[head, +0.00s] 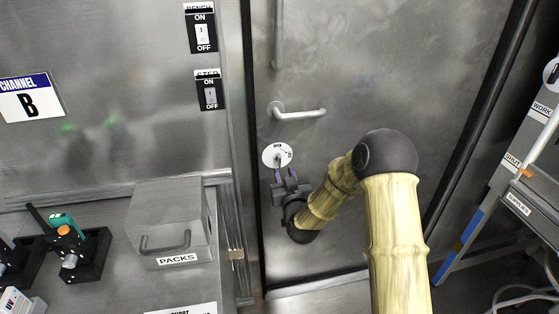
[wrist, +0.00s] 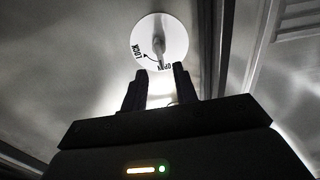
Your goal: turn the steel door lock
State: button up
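The door lock is a round white disc (head: 277,155) with a small steel turn knob, on the steel door (head: 345,75) below the lever handle. In the wrist view the disc (wrist: 147,38) shows the printed word "LOCK" and a curved arrow. The knob (wrist: 159,45) points down, tilted slightly right, toward a second label that is partly hidden. My gripper (head: 284,173) is just below the disc. In the wrist view its two dark fingers (wrist: 160,70) stand apart with a gap between them, below the knob. I cannot tell whether they touch it.
A lever handle (head: 296,112) sticks out above the lock. On the left, a steel box marked PACKS (head: 172,222) stands on a bench. ON/OFF switches (head: 201,35) are on the wall panel. A rack with a blue-marked leg (head: 470,225) stands at the right.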

aim_at(280, 163)
jog(key=x, duration=0.7)
jog(key=shift+w+a, duration=0.1)
jog(key=shift+w, duration=0.1)
grip_shut()
